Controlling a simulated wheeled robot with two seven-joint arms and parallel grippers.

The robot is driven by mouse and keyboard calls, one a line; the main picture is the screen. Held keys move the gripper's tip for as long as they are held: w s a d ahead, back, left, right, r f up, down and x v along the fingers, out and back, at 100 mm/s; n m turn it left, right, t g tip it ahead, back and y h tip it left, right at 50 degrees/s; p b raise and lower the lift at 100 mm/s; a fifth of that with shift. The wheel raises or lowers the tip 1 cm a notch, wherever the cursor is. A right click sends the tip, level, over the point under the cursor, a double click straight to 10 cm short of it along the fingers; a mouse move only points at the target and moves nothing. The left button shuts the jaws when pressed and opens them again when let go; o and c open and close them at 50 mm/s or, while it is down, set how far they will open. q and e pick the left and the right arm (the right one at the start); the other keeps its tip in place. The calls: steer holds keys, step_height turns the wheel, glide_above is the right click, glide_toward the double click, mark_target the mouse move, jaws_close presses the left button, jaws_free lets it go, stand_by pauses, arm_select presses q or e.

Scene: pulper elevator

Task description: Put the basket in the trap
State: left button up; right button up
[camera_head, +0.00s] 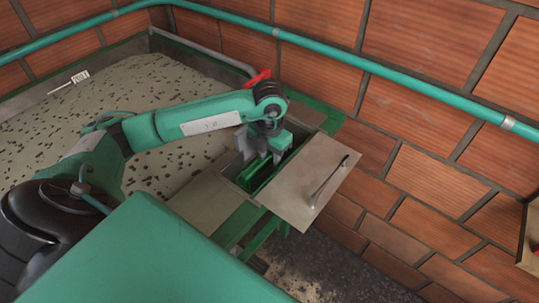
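The trap is a rectangular opening in a flat grey metal top, with dark inner walls. A green basket-like piece (258,174) shows in this opening; its lower part is hidden. A grey lid plate (300,180) with a bar handle lies to the right of the opening. My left gripper (260,153) points down at the far end of the opening, over or against the green piece. Its grey fingers are small and partly covered by the wrist, so I cannot tell whether they hold the piece. My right gripper is not in view.
A tank or channel of pale, dark-flecked pulp (170,90) lies behind and left of my arm. A red handle (258,78) shows beside the wrist. A teal pipe (390,82) runs along the brick wall (430,45). Dark ground (335,268) lies below.

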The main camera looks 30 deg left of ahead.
arm_select(q)
steer(key=shift+r, duration=0.3)
step_height(320, 180, up, 12)
steer(key=b, duration=0.4)
steer(key=shift+f, duration=0.15)
